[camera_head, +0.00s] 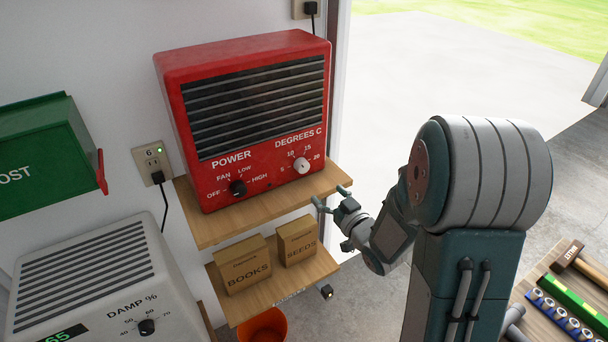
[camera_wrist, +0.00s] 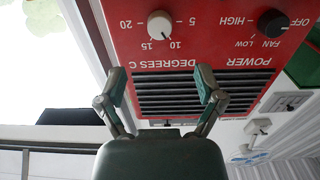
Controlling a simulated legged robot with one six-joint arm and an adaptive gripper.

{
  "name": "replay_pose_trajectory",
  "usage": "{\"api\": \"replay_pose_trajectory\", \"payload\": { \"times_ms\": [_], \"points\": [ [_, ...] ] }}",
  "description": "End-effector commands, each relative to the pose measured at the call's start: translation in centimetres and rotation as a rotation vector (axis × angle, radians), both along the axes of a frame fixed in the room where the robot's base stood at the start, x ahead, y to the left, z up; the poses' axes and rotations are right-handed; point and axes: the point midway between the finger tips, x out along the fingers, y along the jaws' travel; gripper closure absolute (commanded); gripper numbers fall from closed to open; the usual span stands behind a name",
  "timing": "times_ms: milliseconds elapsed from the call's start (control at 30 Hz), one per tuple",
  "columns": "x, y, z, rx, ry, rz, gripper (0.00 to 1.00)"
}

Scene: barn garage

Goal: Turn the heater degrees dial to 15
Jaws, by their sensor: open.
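The red heater (camera_head: 245,110) stands on a wooden shelf. Its white degrees dial (camera_head: 301,166) is at the lower right of the front, with marks 5, 10, 15 and 20 around it. In the wrist view, which is upside down, the white dial (camera_wrist: 160,24) shows near the top centre. My gripper (camera_head: 330,196) is open and empty, below and to the right of the dial, in front of the shelf edge. In the wrist view my gripper's fingers (camera_wrist: 160,76) are spread apart in front of the heater, not touching the dial.
A black power dial (camera_head: 237,187) is left of the degrees dial. A lower shelf (camera_head: 262,298) holds boxes marked books and seeds. A grey damp unit (camera_head: 95,280) and a green box (camera_head: 45,160) are at left.

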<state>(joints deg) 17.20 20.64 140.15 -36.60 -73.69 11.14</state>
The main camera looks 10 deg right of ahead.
Motion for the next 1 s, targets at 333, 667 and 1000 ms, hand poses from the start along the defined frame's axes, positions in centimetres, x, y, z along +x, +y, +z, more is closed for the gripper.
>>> {"api": "replay_pose_trajectory", "payload": {
  "times_ms": [333,667,1000],
  "points": [
    [3.7,1.3,0.0,0.006,-0.012,0.01,0.14],
    [9.0,3.0,0.0,0.007,-0.011,0.007,0.14],
    [10.2,3.4,0.0,0.007,-0.01,0.005,0.14]
  ]
}}
